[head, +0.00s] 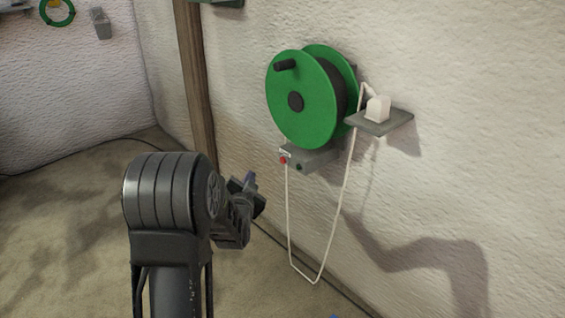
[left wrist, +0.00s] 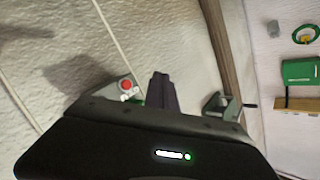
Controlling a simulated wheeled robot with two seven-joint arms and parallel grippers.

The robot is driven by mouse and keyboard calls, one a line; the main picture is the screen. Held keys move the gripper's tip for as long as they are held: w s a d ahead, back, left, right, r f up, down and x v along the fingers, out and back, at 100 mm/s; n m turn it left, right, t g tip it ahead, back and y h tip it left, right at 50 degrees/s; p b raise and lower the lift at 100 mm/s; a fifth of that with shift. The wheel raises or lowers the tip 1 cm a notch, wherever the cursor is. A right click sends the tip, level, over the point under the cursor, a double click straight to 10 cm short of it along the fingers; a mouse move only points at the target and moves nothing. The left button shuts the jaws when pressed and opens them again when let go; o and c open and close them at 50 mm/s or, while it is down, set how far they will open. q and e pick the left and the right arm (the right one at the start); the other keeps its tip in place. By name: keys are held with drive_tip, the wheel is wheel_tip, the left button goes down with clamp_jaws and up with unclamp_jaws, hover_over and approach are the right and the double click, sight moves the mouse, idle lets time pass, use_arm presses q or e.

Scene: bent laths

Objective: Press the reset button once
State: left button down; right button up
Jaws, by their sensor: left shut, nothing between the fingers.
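A grey box (head: 318,158) is fixed to the wall under a green cable reel (head: 302,100). On its front are a red button (head: 283,160) and a smaller dark button (head: 299,167); I cannot read a label saying which is reset. In the left wrist view the red button (left wrist: 126,85) shows on the box, left of my fingers. My left gripper (head: 250,183) is shut and empty, apart from the box, to its lower left in the head view. Its closed fingers (left wrist: 160,78) also show in the left wrist view. My right gripper is not in view.
A white cord (head: 288,225) hangs in a loop below the box. A small grey shelf (head: 392,122) with a white block (head: 378,107) juts out at the right. A wooden post (head: 196,80) stands left of the reel. The floor to the left is clear.

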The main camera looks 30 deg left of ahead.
use_arm(q)
drive_tip(key=w+d, duration=0.2)
drive_tip(key=w, duration=0.6)
drive_tip(key=shift+d+b, duration=0.25)
drive_tip(key=shift+b, duration=0.05)
drive_tip(key=shift+w, duration=0.15)
idle(1.7)
drive_tip(key=shift+w+d, duration=0.1)
drive_tip(key=shift+w, duration=0.2)
drive_tip(key=shift+w+d, duration=0.2)
drive_tip(key=shift+w, duration=0.35)
idle(0.9)
drive_tip(key=shift+s, duration=0.1)
drive_tip(key=shift+s+a, duration=0.25)
drive_tip(key=shift+s, duration=0.55)
drive_tip(key=shift+s, duration=0.1)
drive_tip(key=shift+s+a, duration=0.25)
drive_tip(key=shift+s, duration=0.55)
drive_tip(key=shift+s+a, duration=0.25)
drive_tip(key=shift+s, duration=0.5)
drive_tip(key=shift+s+a, duration=0.25)
drive_tip(key=shift+s, duration=0.55)
